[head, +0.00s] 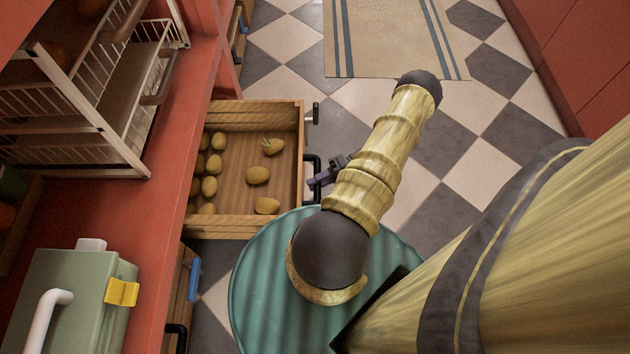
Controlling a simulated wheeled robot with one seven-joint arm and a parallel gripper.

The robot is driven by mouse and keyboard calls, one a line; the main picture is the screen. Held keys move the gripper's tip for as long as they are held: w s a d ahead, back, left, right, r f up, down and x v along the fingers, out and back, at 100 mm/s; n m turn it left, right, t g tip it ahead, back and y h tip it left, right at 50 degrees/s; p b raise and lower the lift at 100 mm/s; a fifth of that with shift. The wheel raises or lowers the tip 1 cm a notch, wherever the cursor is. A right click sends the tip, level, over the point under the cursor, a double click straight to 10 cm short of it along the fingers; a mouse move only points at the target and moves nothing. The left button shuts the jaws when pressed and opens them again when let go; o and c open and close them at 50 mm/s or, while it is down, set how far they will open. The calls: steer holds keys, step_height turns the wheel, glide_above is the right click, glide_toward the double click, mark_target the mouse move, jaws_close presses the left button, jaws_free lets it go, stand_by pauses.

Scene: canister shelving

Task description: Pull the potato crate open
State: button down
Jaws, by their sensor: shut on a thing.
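The potato crate (238,221) is a wooden drawer that sticks out from under the red counter in the head view. Several potatoes (257,175) lie spread inside it, and one has a green sprout. Its black handle (313,164) is on the front, at the right side of the picture. My gripper (317,181) is at this handle and shut on it. The wrist partly hides the jaws. The crate's back end is hidden under the counter.
The red counter (172,190) runs along the left, with a white wire rack (140,125) and a green canister (68,290) on it. Another wooden crate (178,300) is below, nearer me. Checkered floor (470,175) is clear to the right. A striped rug (385,40) lies beyond.

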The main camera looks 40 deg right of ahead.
steer(key=c, duration=1.3)
jaws_free()
steer(key=shift+o, duration=0.2)
steer(key=shift+d, duration=0.1)
steer(key=p+v, duration=0.3)
steer(key=v, duration=1.4)
steer(key=shift+d, duration=0.1)
